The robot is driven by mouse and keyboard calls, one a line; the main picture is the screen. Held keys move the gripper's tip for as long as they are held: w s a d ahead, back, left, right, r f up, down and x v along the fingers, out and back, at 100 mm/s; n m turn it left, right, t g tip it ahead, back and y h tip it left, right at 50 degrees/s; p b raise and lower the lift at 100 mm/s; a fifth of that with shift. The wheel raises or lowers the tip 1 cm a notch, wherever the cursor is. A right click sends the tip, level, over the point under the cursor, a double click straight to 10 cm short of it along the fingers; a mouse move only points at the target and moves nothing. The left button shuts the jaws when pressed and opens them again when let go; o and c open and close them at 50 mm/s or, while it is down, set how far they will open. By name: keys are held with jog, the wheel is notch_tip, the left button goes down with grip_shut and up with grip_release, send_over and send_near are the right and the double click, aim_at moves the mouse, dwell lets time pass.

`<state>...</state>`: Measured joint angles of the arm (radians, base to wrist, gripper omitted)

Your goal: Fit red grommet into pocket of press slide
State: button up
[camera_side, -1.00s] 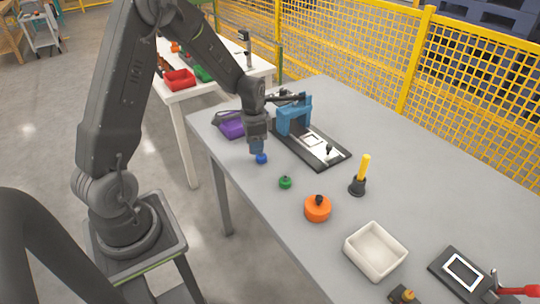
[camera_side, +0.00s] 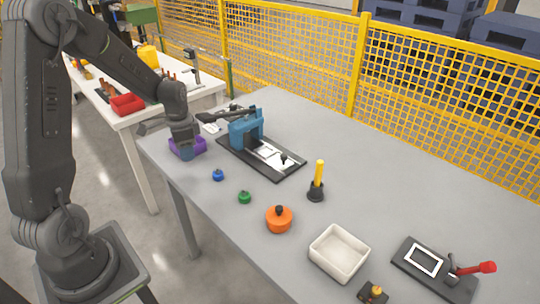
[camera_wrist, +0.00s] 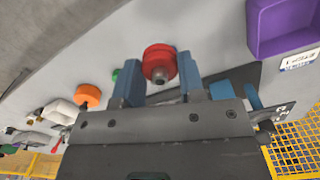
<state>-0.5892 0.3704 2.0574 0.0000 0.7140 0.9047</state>
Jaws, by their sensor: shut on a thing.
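The red grommet (camera_wrist: 159,60) sits between the two blue fingers of my gripper (camera_wrist: 160,78) in the wrist view. My gripper is shut on it, with a darker round end of the grommet facing the camera. In the side view my gripper (camera_side: 187,153) is low at the table's left end, in front of the purple bin (camera_side: 200,146), and the grommet is hidden there. The blue press (camera_side: 243,130) stands to the right of my gripper on a dark base. Its light slide (camera_side: 270,153) lies along the base; the pocket is too small to make out.
A blue part (camera_side: 218,175), a green part (camera_side: 244,197) and an orange part (camera_side: 279,220) stand along the near table edge. Further right are a yellow-handled tool (camera_side: 319,175), a white tray (camera_side: 340,251) and a dark fixture with a red handle (camera_side: 475,268). The far right tabletop is clear.

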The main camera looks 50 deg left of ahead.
dwell(0.4)
notch_tip(320, 180, up, 13)
send_over(266, 152)
notch_tip(266, 152, down, 22)
jog(key=shift+r, duration=0.1)
dwell(1.1)
